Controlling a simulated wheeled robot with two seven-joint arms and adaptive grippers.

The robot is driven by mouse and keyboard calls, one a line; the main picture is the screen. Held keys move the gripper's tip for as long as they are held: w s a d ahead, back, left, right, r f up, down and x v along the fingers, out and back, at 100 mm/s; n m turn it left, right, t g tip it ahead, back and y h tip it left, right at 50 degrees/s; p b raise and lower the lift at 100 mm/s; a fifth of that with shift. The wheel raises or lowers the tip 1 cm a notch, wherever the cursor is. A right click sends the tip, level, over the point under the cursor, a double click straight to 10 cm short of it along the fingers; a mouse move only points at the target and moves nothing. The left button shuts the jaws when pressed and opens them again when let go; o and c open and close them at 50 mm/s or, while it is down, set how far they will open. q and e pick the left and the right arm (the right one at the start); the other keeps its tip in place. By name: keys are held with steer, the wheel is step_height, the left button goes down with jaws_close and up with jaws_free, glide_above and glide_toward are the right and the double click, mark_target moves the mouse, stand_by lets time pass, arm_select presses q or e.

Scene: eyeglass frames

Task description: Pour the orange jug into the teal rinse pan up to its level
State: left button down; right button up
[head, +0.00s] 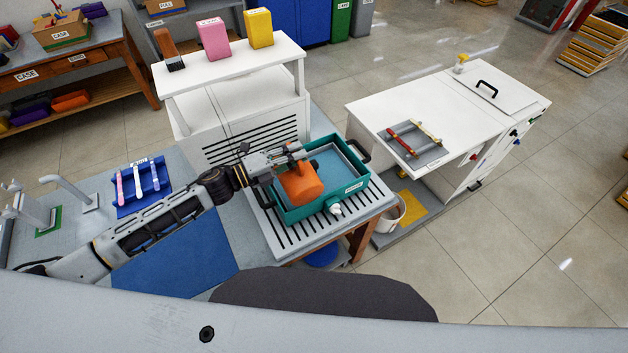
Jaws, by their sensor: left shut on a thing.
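The orange jug (303,184) is tilted over the teal rinse pan (288,217). My left gripper (287,158) is shut on the jug, and its arm comes in from the left. The pan rests on a slatted grey drain surface and has a dark handle at its far right and a white tap (336,209) at its front. Blue liquid or a blue floor shows inside the pan; I cannot tell how high it stands. No stream from the jug is visible, and the jug's mouth cannot be made out. My right gripper is not in view.
A blue rack (152,198) with eyeglass parts lies left of the pan, near a blue mat (180,255). A white shelf (226,69) with several containers stands behind. A white cabinet (440,95) stands right, with a white bucket (391,214) below it.

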arm_select(q)
steer(key=shift+w+a+r, duration=0.1)
steer(key=shift+w+r, duration=0.05)
steer(key=shift+w, duration=0.05)
steer(key=shift+w+a+r+n, duration=0.1)
steer(key=shift+w+a+n, duration=0.1)
steer(key=shift+n, duration=0.2)
steer(key=shift+s+d+f+m+b, duration=0.4)
steer(key=shift+s+d+m+b, duration=0.1)
steer(key=shift+s+b, duration=0.15)
stand_by(0.5)
steer(key=shift+r, duration=0.1)
stand_by(0.7)
steer(key=shift+s+d+r+m, duration=0.3)
steer(key=shift+s+d+m, duration=0.1)
steer(key=shift+s+m, duration=0.25)
steer(key=shift+s+d+r+m, duration=0.35)
steer(key=shift+s+m, duration=0.2)
steer(key=shift+m, duration=0.2)
steer(key=shift+s+d+r+m, duration=0.25)
steer(key=shift+s+d+m, duration=0.15)
steer(key=shift+s+m, duration=0.25)
steer(key=shift+b, duration=0.35)
